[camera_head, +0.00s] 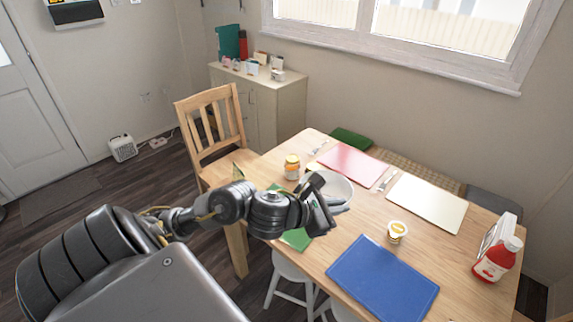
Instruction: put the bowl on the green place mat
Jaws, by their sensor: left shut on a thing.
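The white bowl (338,184) is near the middle of the wooden table. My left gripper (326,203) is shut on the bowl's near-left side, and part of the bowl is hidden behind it. The green place mat (296,239) lies at the table's left near edge, mostly covered from view by my left arm. The bowl appears to the right of and beyond the visible part of the mat. I cannot tell whether it touches the table. My right gripper is not in view.
A blue mat (382,279), a pink mat (352,163) and a cream mat (427,201) lie on the table (458,258). A chair (212,130) is at the left end.

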